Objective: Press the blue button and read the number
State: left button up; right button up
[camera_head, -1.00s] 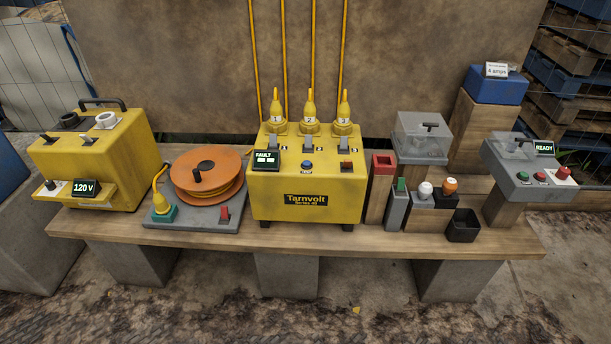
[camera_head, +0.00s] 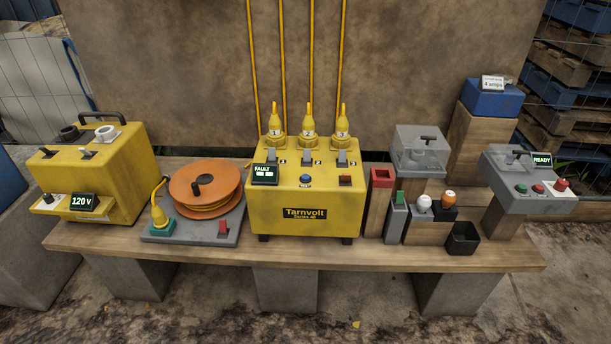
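The blue button (camera_head: 305,179) is on the front top edge of the yellow Tarnvolt box (camera_head: 270,215), in the middle of the bench. To its left on the same box is a small black display (camera_head: 265,174) reading "FAULT", with small marks below it that are too small to read. Neither of my grippers shows in the head view.
The wooden bench (camera_head: 390,258) carries a yellow unit (camera_head: 125,180) reading "120 V", an orange cable reel (camera_head: 225,180), a grey box (camera_head: 420,150) with a clear cover, a dark open bin (camera_head: 463,239), a grey panel (camera_head: 530,200) reading "READY" and a blue box (camera_head: 490,103) labelled "4 amps".

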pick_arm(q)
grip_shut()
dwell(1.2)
